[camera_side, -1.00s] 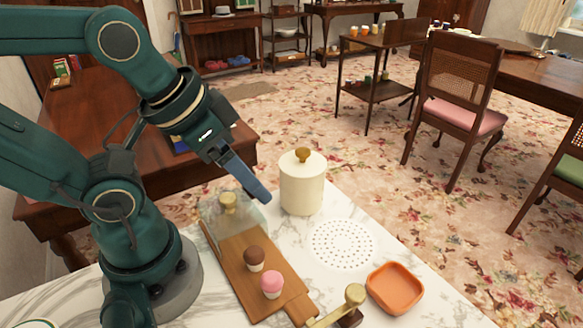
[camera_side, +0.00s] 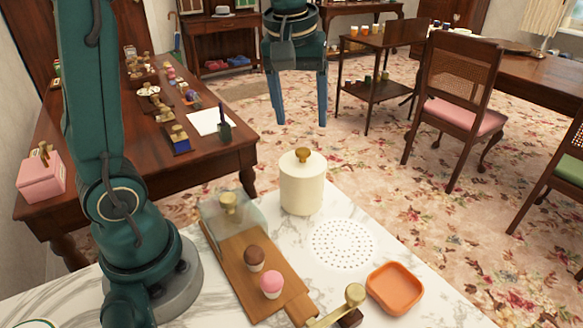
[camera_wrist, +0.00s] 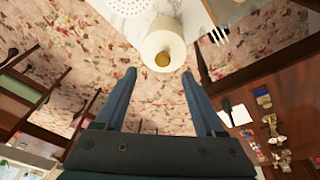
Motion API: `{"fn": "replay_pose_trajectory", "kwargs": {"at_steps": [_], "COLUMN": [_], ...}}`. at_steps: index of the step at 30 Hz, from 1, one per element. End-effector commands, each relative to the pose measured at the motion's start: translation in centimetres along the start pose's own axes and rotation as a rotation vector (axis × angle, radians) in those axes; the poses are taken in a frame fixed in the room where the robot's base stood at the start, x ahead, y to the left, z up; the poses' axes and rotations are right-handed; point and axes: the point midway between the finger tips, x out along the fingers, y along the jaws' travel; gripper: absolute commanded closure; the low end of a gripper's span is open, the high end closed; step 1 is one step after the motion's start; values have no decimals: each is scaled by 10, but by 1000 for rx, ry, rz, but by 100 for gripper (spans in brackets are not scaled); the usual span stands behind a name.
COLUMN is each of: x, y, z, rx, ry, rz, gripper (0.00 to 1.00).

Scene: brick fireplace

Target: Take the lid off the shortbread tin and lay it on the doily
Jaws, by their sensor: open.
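The shortbread tin (camera_side: 301,194) is a cream cylinder standing upright on the marble top. Its cream lid (camera_side: 303,165) with a brass knob (camera_side: 303,154) sits on it. The white pierced doily (camera_side: 342,245) lies flat and bare just right of the tin. My gripper (camera_side: 298,124) is open and empty, raised above and behind the tin in the side view, fingers pointing down. In the wrist view the lid (camera_wrist: 163,48) shows beyond and between my open fingertips (camera_wrist: 158,75), apart from them, with the doily (camera_wrist: 128,4) partly cut off at the top edge.
A wooden board (camera_side: 248,262) with a glass cover (camera_side: 226,215) and two small cakes lies left of the doily. An orange dish (camera_side: 394,288) and a brass-handled object (camera_side: 345,305) are near the front. A pink box (camera_side: 41,178) stands on the wooden desk behind.

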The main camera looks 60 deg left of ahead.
Motion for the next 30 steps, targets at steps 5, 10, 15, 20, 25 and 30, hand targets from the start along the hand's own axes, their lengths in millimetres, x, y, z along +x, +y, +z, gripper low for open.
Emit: {"fn": "replay_pose_trajectory", "kwargs": {"at_steps": [5,10,15,20,25,30], "x": [26,41,62,79,85,85], "y": [2,-2,-4,-4,-5,-4], "z": [-14,-13,-10,-10,-10,-10], "rx": [-24,-29,-28,-27,-27,-27], "ry": [-49,-73,-75,-72,-69,-69], "rz": [-48,-68,-68,-67,-64,-64], "gripper": [29,29,29,29,29,29]}}
